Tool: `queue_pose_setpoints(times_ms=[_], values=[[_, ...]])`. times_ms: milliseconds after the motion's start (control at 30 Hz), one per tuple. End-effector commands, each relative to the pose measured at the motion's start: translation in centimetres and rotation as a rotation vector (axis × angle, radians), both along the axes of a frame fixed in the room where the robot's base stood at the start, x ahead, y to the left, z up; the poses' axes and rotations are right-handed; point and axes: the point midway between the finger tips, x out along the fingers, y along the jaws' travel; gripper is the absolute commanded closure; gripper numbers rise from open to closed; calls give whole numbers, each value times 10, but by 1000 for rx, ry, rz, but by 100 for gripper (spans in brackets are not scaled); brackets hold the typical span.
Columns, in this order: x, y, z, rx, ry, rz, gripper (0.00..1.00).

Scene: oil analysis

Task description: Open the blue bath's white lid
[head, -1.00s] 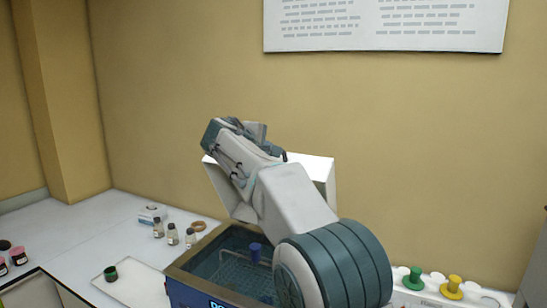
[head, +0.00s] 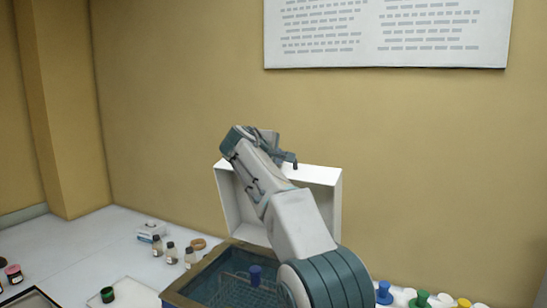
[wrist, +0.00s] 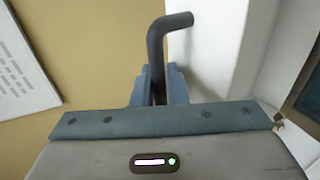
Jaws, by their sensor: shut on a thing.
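The white lid (head: 322,176) of the blue bath (head: 197,290) stands raised, about upright, at the back of the bath, with its hollow inside facing the camera. The bath is open, with a wire basket and a blue-topped item (head: 255,275) inside. My gripper (head: 282,150) is at the lid's upper edge, and my arm hides part of the lid and bath. In the wrist view, my gripper (wrist: 160,88) is shut on a dark bent handle (wrist: 157,45), with the white lid surface (wrist: 215,50) beside it.
Several small bottles (head: 171,252), a small box (head: 152,232) and a brown ring (head: 198,244) are on the white bench left of the bath. A dark-green-capped jar (head: 107,294) is at the front left. Green and yellow-topped items (head: 421,298) stand at right. A wall poster (head: 390,35) hangs behind.

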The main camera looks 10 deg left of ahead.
Motion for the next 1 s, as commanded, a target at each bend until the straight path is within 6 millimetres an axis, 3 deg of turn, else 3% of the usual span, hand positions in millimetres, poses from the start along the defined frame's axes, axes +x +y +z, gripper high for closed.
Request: queue_pose_setpoints(times_ms=[133,167,567,1000], values=[[0,1,2,2,-4,5,100],[0,1,2,2,-4,5,83],[-7,0,3,2,-3,0,83],[-89,30,33,4,-4,5,83]])
